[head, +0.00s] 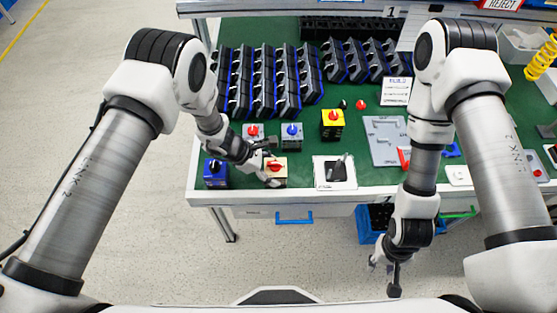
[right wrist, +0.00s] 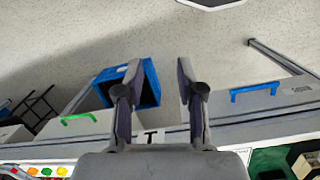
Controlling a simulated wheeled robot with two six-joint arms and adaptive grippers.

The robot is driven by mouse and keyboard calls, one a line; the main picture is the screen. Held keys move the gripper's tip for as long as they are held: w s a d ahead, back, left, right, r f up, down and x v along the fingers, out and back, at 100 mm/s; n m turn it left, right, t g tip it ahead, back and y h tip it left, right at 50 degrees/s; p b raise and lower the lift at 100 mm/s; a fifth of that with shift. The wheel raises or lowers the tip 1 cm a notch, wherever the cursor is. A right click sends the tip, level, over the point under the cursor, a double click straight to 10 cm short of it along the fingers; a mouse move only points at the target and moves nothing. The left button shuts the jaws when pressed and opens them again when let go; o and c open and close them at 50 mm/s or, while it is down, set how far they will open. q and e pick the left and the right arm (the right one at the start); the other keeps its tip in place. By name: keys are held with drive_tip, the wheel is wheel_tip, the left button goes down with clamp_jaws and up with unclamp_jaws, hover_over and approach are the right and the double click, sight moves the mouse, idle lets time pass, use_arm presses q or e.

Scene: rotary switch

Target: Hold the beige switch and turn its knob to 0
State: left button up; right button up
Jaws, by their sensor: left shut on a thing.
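The beige switch (head: 279,177), a box with a cream top and a red knob, stands near the front edge of the green table in the head view. My left gripper (head: 272,179) is at its left side and shut on it. The gripper partly hides the switch, and the knob's exact setting is too small to read. My right gripper (head: 383,275) hangs low in front of the table, well away from the switch. In the right wrist view my right gripper (right wrist: 158,82) has its fingers apart with nothing between them.
A blue switch (head: 216,174) stands left of the beige one; grey switches (head: 292,135) and a yellow switch (head: 332,124) stand behind. A white board with a dark symbol (head: 334,172) lies to the right. Rows of dark parts (head: 265,80) fill the back. A blue bin (right wrist: 150,82) is below the table.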

drive_tip(key=s+m+g, duration=0.1)
drive_tip(key=m+g, duration=0.1)
drive_tip(key=m, duration=0.1)
drive_tip(key=m+t+y, duration=0.4)
drive_tip(key=m+y, duration=0.1)
drive_tip(key=m, duration=0.7)
approach(279, 163)
drive_tip(key=x, duration=0.8)
drive_tip(key=shift+r, duration=0.1)
clamp_jaws()
